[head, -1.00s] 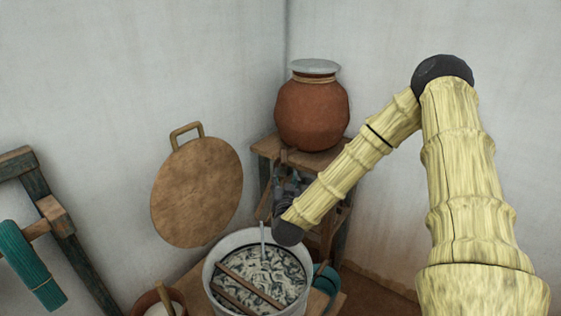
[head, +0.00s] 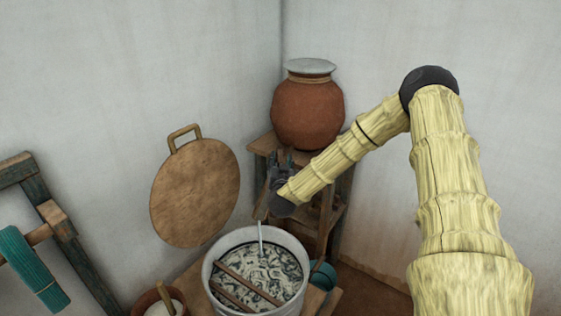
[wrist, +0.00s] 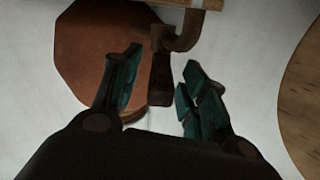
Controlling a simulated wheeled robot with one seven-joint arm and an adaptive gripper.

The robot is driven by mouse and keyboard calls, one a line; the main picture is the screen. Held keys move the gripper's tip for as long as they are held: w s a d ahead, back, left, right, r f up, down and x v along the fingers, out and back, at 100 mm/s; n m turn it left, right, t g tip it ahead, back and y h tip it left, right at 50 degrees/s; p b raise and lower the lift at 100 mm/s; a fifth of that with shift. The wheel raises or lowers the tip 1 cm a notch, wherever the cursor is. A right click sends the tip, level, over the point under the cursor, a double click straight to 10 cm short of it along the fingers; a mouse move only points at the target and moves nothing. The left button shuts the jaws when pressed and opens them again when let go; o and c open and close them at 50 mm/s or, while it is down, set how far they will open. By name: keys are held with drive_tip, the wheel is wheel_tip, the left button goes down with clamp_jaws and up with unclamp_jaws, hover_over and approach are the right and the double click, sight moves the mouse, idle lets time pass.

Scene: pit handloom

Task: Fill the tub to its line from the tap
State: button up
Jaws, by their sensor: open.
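The grey tub (head: 213,277) stands low in the middle of the head view, with rippled, streaky liquid and two wooden slats across it. A thin pale upright piece (head: 260,234) rises at its back edge; I cannot tell if it is a rod or water. I cannot make out the fill line. The brown tap (wrist: 160,85) shows in the wrist view in front of the clay pot (head: 308,113). My gripper (wrist: 162,62) is open, its teal-padded fingers on either side of the tap, with no clear contact. In the head view my gripper (head: 282,160) hides the tap.
The pot, with a grey lid (head: 311,66), stands on a wooden stand (head: 340,190) in the corner. A round wooden board (head: 195,195) is at the left wall. A small bowl (head: 143,304) and a teal object (head: 322,276) flank the tub. A loom frame (head: 65,225) is at far left.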

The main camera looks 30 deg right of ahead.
clamp_jaws()
